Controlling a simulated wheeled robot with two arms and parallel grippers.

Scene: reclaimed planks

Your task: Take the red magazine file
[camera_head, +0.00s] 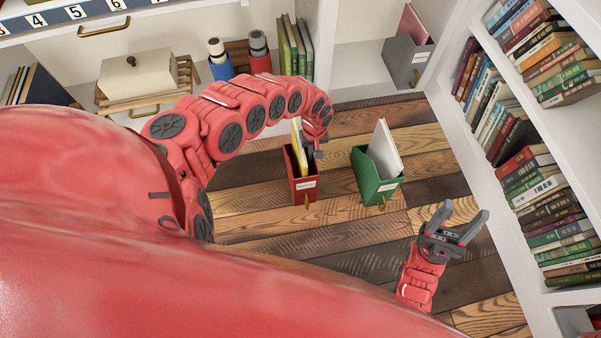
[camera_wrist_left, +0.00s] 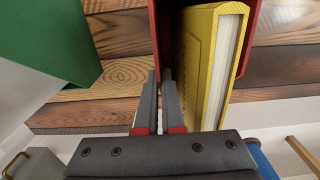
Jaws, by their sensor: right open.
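The red magazine file (camera_head: 302,187) stands upright on the wooden plank floor with a yellow book (camera_head: 299,150) in it. My left gripper (camera_head: 311,153) is at the file's upper right edge. In the left wrist view, my left gripper (camera_wrist_left: 160,76) has its fingers close together on either side of the red file's thin side wall (camera_wrist_left: 154,25), with the yellow book (camera_wrist_left: 216,60) beside them. The fingertips' contact is partly hidden. My right gripper (camera_head: 458,223) is open and empty at the lower right, away from the file.
A green magazine file (camera_head: 376,183) with a white book stands just right of the red one. A grey file (camera_head: 407,62) stands at the back right. Bookshelves (camera_head: 520,130) line the right side. Bare planks lie in front of the two files.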

